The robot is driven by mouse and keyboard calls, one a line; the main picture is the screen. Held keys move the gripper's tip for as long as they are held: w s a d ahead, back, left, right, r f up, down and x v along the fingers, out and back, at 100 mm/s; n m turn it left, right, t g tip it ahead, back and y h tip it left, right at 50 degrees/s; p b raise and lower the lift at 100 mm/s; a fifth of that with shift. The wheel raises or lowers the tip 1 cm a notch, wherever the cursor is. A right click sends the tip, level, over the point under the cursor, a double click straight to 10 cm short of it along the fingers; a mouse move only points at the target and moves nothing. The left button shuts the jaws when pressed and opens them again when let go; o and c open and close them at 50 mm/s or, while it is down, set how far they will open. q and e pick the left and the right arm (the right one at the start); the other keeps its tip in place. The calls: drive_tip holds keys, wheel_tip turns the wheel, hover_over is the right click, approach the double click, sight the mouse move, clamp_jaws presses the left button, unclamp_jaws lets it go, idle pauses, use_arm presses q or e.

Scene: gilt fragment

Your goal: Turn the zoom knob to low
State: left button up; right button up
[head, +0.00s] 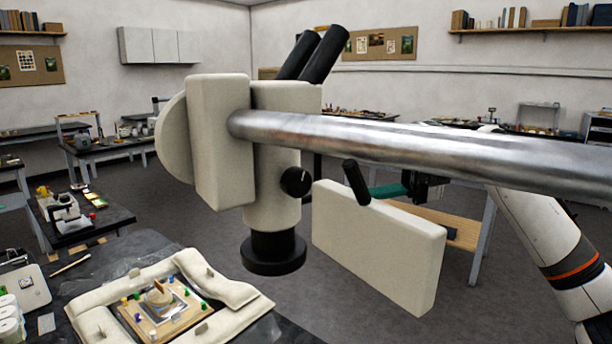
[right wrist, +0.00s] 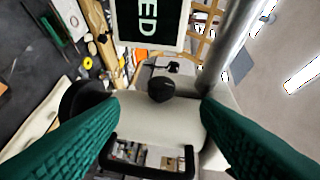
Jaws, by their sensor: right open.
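The zoom knob (head: 295,181) is a small black round knob on the side of the cream microscope body (head: 270,150). A short pale mark shows on its face; I cannot read its setting. In the right wrist view the dark knob (right wrist: 160,88) lies between the two green fingers of my right gripper (right wrist: 160,104). The fingers are spread, one on each side, with visible gaps to it. In the head view my right gripper (head: 386,190) is right of the knob, its green finger partly hidden behind a black handle and cream panel. My left gripper is not in view.
A thick metal boom (head: 430,148) crosses above the knob to the right. The cream panel (head: 380,245) with its black handle (head: 356,182) stands between the knob and my right arm. The black objective ring (head: 273,252) hangs below. A cushioned tray (head: 245,296) lies on the bench.

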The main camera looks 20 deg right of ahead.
sight(307, 182)
drive_tip(key=a, duration=0.3)
drive_tip(key=a+p, duration=0.1)
drive_tip(key=a, duration=0.2)
drive_tip(key=a+p, duration=0.1)
drive_tip(key=a, duration=0.2)
drive_tip(key=shift+w+f, duration=0.35)
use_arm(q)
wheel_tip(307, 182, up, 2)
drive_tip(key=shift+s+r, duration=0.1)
use_arm(e)
drive_tip(key=shift+s+a+f, duration=0.1)
drive_tip(key=shift+a, duration=0.15)
drive_tip(key=shift+c, duration=0.4)
drive_tip(key=c, duration=0.9)
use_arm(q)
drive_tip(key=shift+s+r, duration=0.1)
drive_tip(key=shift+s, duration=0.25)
